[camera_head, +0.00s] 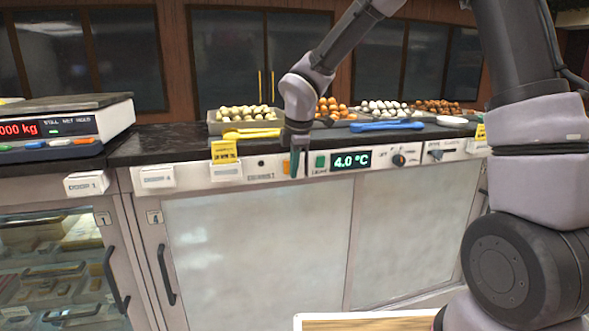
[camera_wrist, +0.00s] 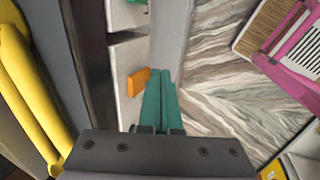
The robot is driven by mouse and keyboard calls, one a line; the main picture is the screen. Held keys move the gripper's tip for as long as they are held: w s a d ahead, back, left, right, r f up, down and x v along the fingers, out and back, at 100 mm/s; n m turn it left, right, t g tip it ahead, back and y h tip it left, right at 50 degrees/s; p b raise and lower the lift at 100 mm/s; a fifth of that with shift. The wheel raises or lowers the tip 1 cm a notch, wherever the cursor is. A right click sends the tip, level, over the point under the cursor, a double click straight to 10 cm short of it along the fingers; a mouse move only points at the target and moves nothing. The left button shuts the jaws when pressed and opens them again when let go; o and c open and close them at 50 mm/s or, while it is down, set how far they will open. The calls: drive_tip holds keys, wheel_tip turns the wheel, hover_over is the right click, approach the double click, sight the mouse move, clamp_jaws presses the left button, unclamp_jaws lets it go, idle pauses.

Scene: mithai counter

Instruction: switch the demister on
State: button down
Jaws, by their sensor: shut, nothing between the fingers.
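The control strip (camera_head: 220,175) runs along the front of the counter. My gripper (camera_head: 294,167) is at this strip with its teal fingers pointing down, shut and empty. An orange switch (camera_head: 286,168) shows just left of the fingers, partly hidden by them. In the wrist view the shut fingers (camera_wrist: 161,82) lie right beside the orange switch (camera_wrist: 137,82); I cannot tell whether they touch it. A small label (camera_head: 261,177) left of the switch is too blurred to read surely. The fogged glass doors (camera_head: 260,245) are below the strip.
Right of my gripper are a green switch (camera_head: 320,161), a display (camera_head: 351,160) reading 4.0 °C, a knob (camera_head: 398,160) and a slider (camera_head: 437,155). Yellow tongs (camera_head: 251,133), blue tongs (camera_head: 387,126) and sweet trays are on the counter above. A scale (camera_head: 62,128) stands left.

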drive_tip(key=shift+w+f, duration=0.15)
drive_tip(key=shift+w, duration=0.15)
drive_tip(key=shift+r, duration=0.8)
